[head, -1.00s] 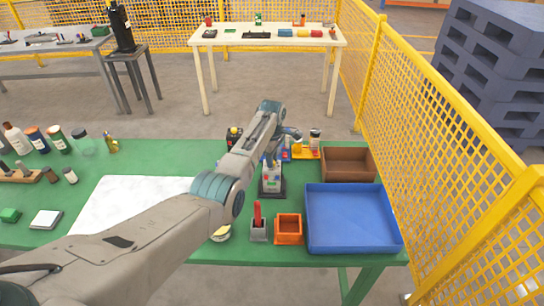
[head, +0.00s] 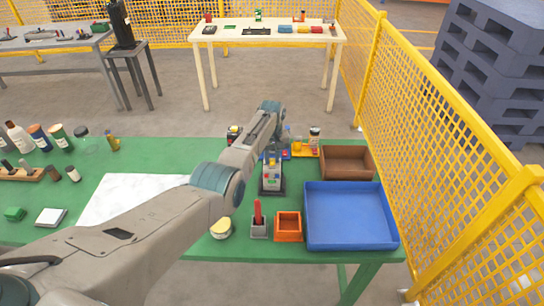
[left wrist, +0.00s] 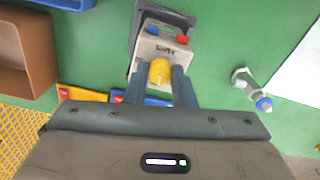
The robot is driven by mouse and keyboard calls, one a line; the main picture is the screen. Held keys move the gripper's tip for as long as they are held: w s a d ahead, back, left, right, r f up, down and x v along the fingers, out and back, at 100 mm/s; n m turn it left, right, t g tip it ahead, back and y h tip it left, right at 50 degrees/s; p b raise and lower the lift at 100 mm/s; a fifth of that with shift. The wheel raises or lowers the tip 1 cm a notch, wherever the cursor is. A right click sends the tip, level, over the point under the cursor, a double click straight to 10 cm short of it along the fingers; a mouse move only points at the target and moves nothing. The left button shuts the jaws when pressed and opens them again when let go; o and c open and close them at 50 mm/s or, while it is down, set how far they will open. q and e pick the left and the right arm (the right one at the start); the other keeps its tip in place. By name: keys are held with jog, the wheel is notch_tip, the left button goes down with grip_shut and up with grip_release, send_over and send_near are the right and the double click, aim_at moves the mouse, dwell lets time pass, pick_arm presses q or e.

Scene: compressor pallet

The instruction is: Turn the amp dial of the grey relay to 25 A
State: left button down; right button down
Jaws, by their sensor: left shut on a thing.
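The grey relay (head: 271,178) stands on a dark base on the green table in the head view. In the left wrist view the relay (left wrist: 160,47) shows a yellow dial (left wrist: 159,71), a blue button and a red button on its face. My left gripper (left wrist: 158,76) has its two fingers on either side of the yellow dial, shut on it. In the head view my left arm hides most of this gripper. The dial's markings are too small to read. My right gripper is not in view.
A blue tray (head: 350,240), a brown bin (head: 347,164), an orange box (head: 288,227) and a grey holder with a red handle (head: 259,226) stand near the relay. A yellow-topped cup (head: 221,229) is near the front edge. Yellow mesh fencing (head: 450,170) closes the right side.

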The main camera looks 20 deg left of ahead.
pick_arm(q)
jog(key=m, duration=0.5)
jog(key=shift+r+m+p, duration=0.1)
jog(key=shift+m+p, duration=0.2)
jog(key=m, duration=0.5)
dwell(0.4)
jog(key=c, duration=1.2)
grip_release()
